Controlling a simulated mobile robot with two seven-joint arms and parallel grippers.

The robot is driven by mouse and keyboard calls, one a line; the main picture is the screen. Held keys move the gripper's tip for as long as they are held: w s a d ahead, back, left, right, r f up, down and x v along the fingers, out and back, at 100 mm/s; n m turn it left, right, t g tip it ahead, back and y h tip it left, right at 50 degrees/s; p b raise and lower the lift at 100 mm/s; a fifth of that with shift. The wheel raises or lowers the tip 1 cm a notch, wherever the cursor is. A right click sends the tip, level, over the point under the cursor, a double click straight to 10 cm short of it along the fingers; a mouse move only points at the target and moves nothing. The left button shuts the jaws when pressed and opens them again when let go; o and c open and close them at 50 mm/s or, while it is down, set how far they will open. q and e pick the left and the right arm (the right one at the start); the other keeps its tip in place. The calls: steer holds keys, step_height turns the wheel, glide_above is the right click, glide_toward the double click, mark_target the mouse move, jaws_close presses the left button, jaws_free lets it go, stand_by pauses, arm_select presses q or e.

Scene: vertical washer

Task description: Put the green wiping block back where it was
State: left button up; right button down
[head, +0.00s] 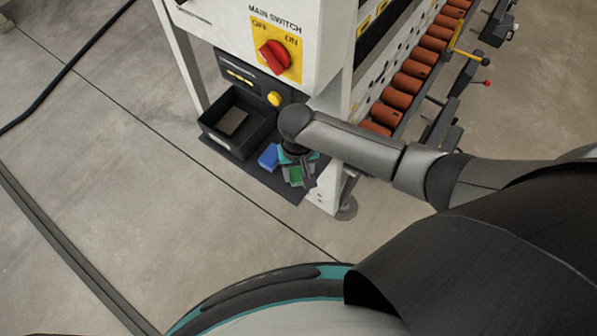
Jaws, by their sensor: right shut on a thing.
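The green wiping block (295,174) shows below my right gripper (302,177), at the right end of the dark shelf (262,176) at the foot of the machine. My right gripper is shut on the green block, and its fingers and wrist hide part of it. A blue block (268,157) lies on the shelf just left of the gripper. A grey-green piece shows beside the green block, partly hidden. I cannot tell whether the green block touches the shelf. My left gripper is not in view.
A black open bin (236,124) stands on the shelf to the left. A white machine leg (327,194) stands close right of the gripper. Orange rollers (398,97) run behind my right arm.

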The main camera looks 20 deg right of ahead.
mark_target(298, 175)
steer(key=shift+c, duration=1.2)
jaws_free()
steer(key=shift+f, duration=0.1)
step_height(298, 175, up, 12)
steer(key=p, duration=0.3)
steer(key=shift+p, duration=0.4)
steer(key=shift+a, duration=0.1)
